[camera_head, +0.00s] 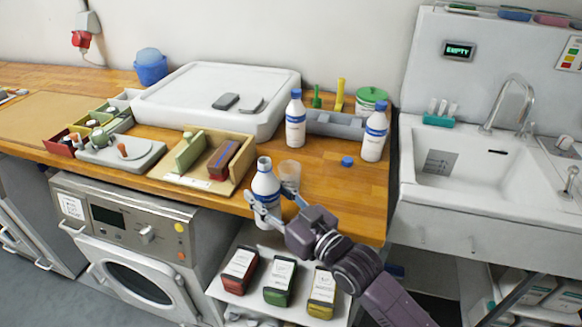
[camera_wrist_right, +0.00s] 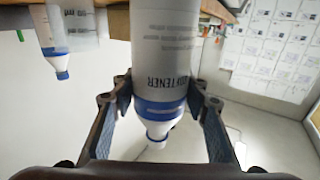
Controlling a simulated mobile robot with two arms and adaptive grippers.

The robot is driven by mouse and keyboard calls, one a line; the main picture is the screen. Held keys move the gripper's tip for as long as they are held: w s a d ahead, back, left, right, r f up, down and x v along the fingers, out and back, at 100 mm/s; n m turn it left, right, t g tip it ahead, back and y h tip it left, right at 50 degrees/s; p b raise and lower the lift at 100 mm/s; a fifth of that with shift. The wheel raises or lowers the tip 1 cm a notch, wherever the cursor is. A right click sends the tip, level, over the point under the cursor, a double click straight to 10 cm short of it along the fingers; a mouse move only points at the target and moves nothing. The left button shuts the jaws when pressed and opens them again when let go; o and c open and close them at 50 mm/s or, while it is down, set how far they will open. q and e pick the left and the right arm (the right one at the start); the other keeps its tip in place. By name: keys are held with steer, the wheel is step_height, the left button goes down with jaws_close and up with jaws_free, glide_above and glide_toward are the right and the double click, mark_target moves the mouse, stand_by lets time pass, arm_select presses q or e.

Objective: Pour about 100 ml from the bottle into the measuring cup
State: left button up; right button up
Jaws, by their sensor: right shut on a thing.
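My right gripper (camera_head: 268,207) is shut on a white bottle (camera_head: 265,183) with a blue band and an open neck. The bottle is held near the counter's front edge and looks close to upright. In the right wrist view the bottle (camera_wrist_right: 160,60) sits between the two fingers, and part of its label reads "TENER". The clear measuring cup (camera_head: 290,172) stands on the counter just right of the bottle and behind the gripper, partly hidden by it. I cannot tell its fill level. A loose blue cap (camera_head: 347,161) lies on the counter to the right. My left gripper is out of view.
Two capped white bottles (camera_head: 295,120) (camera_head: 374,135) stand further back by a grey holder (camera_head: 335,124). A wooden tray (camera_head: 238,172) is to the left. A sink (camera_head: 460,165) is at right. Bare counter (camera_head: 345,200) lies right of the cup.

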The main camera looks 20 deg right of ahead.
steer(key=shift+n+y, duration=0.3)
steer(key=shift+y, duration=0.1)
steer(key=shift+w+d+r, duration=0.15)
steer(key=shift+w+d, duration=0.05)
steer(key=shift+w, duration=0.5)
steer(key=shift+w+d+r, duration=0.2)
steer(key=shift+w+d, duration=0.05)
steer(key=shift+w, duration=0.4)
steer(key=shift+w+d+r, duration=0.15)
steer(key=shift+w+d, duration=0.05)
steer(key=shift+w, duration=0.5)
steer(key=f+m+g+p, duration=0.1)
steer(key=m+p, duration=0.1)
steer(key=m, duration=0.1)
steer(key=m+g+p, duration=0.1)
steer(key=m+p, duration=0.1)
steer(key=m, duration=0.2)
steer(key=f+m+g+p, duration=0.1)
steer(key=m+p, duration=0.1)
steer(key=m, duration=0.2)
steer(key=shift+s+a+f+g+y, duration=0.25)
steer(key=shift+f+g+y, duration=0.05)
steer(key=shift+g, duration=0.1)
steer(key=shift+r+p, duration=0.1)
steer(key=shift+p, duration=0.2)
steer(key=shift+s+m+p, duration=0.1)
steer(key=shift+m+p, duration=0.2)
steer(key=shift+m, duration=0.2)
steer(key=shift+a, duration=0.1)
